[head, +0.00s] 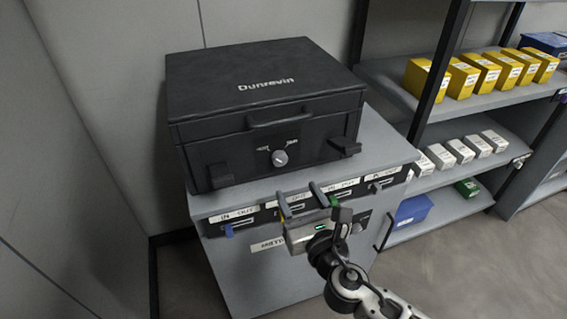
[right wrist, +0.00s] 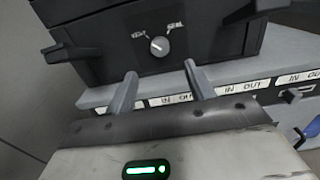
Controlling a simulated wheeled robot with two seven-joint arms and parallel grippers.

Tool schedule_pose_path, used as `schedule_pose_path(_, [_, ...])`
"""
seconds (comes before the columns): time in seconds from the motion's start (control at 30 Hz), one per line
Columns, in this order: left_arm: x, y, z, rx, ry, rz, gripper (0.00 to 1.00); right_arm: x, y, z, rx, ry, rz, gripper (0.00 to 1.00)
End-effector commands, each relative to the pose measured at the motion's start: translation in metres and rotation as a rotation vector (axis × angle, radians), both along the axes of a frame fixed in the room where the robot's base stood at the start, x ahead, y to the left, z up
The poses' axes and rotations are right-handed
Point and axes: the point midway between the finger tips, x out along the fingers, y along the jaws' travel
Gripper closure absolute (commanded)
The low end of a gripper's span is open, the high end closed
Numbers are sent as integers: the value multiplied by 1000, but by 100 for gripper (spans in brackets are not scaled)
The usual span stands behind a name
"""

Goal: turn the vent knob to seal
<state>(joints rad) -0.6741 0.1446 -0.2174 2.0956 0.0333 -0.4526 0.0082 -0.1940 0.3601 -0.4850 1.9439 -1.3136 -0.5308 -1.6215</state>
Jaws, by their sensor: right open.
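The vent knob (head: 280,158) is a round light grey dial on the front of the closed black Dunrevin case (head: 215,105). In the right wrist view the knob (right wrist: 159,46) sits between a label at its left and a "SEAL" label at its upper right; its pointer angle is hard to read. My right gripper (head: 299,193) is open and empty, below and in front of the case. In the right wrist view its two fingers (right wrist: 158,82) point up toward the knob, one on each side, and stand apart from it. My left gripper is not in view.
The case stands on a grey cabinet (head: 240,272) with labelled IN/OUT slots along its front edge. A handle (head: 280,121) and two black latches (head: 344,146) project from the case front. Shelves with yellow boxes (head: 460,79) and white boxes stand at the right.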

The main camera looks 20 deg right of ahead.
Motion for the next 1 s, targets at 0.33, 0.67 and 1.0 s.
schedule_pose_path(0.33, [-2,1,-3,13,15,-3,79,72,2,1,3,0,-1,46])
schedule_pose_path(0.67, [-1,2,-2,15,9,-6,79,97,3,-1,4,1,0,46])
schedule_pose_path(1.0, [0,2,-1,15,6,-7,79,97,3,-1,4,2,0,74])
